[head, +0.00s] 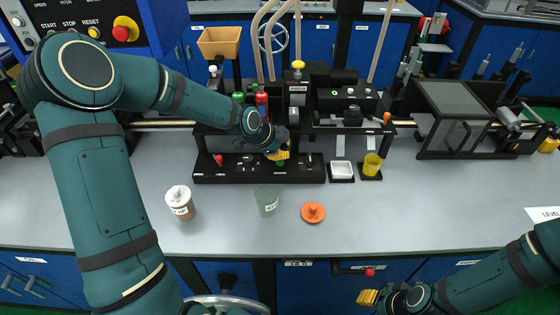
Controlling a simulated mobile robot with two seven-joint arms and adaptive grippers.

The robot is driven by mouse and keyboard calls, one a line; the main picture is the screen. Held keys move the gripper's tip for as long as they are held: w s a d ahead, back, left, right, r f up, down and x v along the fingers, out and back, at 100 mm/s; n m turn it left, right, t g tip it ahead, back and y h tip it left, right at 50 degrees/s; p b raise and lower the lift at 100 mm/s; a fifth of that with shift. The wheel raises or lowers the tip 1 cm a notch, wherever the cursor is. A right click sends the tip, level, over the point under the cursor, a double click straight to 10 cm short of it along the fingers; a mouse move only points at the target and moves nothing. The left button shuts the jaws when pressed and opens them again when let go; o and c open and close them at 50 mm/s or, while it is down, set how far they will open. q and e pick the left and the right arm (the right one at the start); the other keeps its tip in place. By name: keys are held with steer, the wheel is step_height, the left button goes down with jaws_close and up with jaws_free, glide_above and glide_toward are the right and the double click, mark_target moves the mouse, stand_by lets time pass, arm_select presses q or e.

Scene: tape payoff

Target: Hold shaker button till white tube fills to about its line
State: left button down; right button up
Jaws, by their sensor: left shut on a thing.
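My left gripper (280,155), with yellow fingertips, is low over the black rack (230,176) at the back of the bench. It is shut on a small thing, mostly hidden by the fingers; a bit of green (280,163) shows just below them. A black unit with a yellow knob (298,65) and a small label stands behind. I cannot tell which part is the shaker button. I cannot pick out a white tube or its line for certain. My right gripper (368,298) is low at the right, in front of the bench edge, its finger opening unclear.
A white-lidded jar (179,200), a grey-green cup (267,200) and an orange lid (313,212) stand on the front of the bench. A white dish (342,170) and yellow cup (372,164) are right of the rack.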

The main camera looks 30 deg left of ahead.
arm_select(q)
steer(key=shift+f+b, duration=0.35)
steer(key=shift+f, duration=0.3)
stand_by(0.7)
steer(key=shift+r, duration=0.1)
stand_by(1.7)
steer(key=shift+r+p, duration=0.8)
steer(key=shift+r, duration=0.05)
steer(key=shift+r, duration=0.1)
steer(key=shift+r+p, duration=2.1)
steer(key=shift+r, duration=0.3)
